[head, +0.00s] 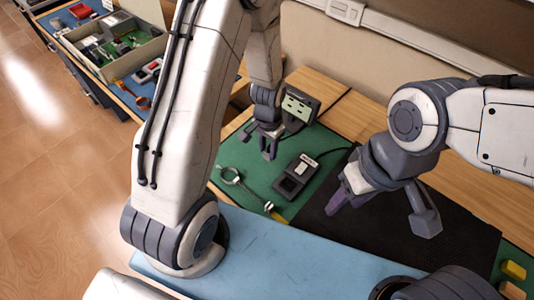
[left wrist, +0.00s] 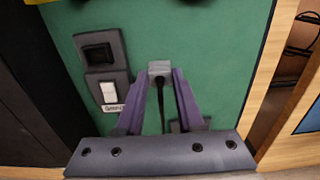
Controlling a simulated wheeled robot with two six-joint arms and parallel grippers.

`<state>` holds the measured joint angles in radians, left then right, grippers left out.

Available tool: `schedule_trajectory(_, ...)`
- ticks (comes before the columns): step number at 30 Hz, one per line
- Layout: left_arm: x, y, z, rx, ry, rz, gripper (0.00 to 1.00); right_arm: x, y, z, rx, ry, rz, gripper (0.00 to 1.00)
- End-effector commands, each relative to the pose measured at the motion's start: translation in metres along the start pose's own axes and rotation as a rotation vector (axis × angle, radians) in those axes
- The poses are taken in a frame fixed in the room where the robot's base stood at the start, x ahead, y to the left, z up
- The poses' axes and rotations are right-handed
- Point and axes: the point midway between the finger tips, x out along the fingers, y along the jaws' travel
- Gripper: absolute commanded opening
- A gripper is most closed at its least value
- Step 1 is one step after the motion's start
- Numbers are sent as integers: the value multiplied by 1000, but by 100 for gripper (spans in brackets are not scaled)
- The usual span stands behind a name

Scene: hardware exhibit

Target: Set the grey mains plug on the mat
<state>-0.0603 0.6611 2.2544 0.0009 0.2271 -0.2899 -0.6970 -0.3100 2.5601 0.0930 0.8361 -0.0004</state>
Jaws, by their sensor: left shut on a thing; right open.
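The grey mains plug (left wrist: 159,68) is a small pale grey block with a black cable, seen in the left wrist view. My left gripper (left wrist: 161,80) is shut on it, over the green surface (left wrist: 210,45). In the head view my left gripper (head: 268,154) hangs over the green area, and the plug cannot be made out there. The black mat (head: 440,245) lies to its right, partly hidden by my right arm; it also shows at the left of the left wrist view (left wrist: 25,90). My right gripper (head: 347,197) is open and empty above the mat.
A dark grey switch box (head: 296,177) with a cable stands on the green area between gripper and mat. A ring-ended tool (head: 231,176) lies left of it. Yellow blocks (head: 513,270) sit at the right front. A blue surface (head: 250,250) is in front. The mat's visible part is clear.

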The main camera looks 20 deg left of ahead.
Motion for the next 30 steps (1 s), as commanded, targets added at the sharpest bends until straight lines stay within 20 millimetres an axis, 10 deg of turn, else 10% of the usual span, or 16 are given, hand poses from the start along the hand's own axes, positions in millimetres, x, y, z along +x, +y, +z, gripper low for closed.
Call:
schedule_trajectory(24, 47, -4, 1, -1, 1, 0, 5, -4, 0, 0, 0, 0, 0, 50)
schedule_trajectory(25, 47, -4, 0, -1, 1, 0, 41, -5, 0, 0, 0, 0, 0, 50)
schedule_trajectory(27, 46, -4, 0, -1, 1, 0, 67, -6, 0, 0, 0, 0, 0, 50)
schedule_trajectory(30, 46, -4, 0, -1, 1, 0, 67, -6, 0, 0, 0, 0, 0, 50)
